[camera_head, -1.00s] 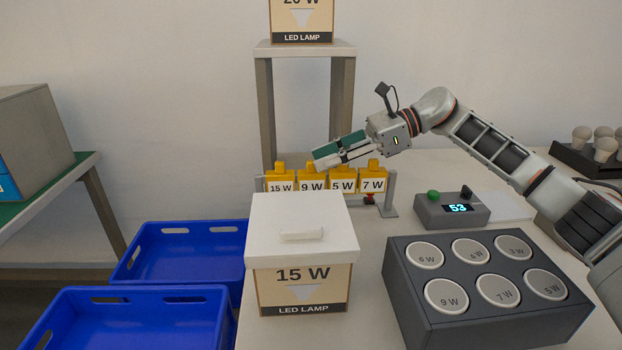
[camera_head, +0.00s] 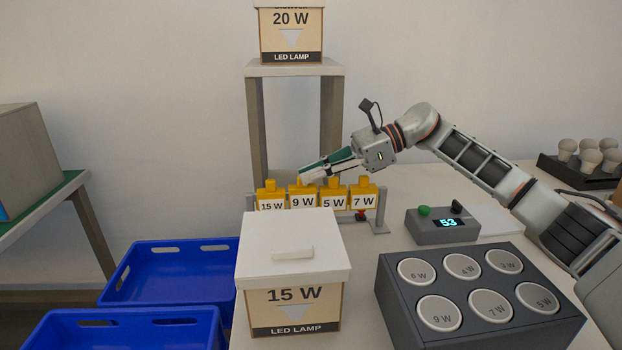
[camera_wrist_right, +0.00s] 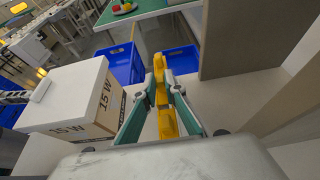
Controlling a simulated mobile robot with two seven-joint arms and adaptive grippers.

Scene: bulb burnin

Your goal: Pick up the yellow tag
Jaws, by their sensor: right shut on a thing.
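Several yellow tags hang in a row on a grey rack: 15 W (camera_head: 270,199), 9 W (camera_head: 302,198), 5 W (camera_head: 333,197) and 7 W (camera_head: 364,196). My right gripper (camera_head: 311,174) reaches in from the right, its fingers over the top of the 9 W tag. It is shut on that tag, which is about level with its neighbours. In the right wrist view, yellow (camera_wrist_right: 162,97) shows between the teal fingers, with more yellow behind and in front. The fingers partly hide the tag's top. My left gripper is not in view.
A lidded 15 W box (camera_head: 293,299) stands in front of the rack. A shelf with a 20 W box (camera_head: 291,36) is behind it. Blue crates (camera_head: 171,270) are at left. A dark socket block (camera_head: 478,305) and a meter reading 53 (camera_head: 443,226) are at right.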

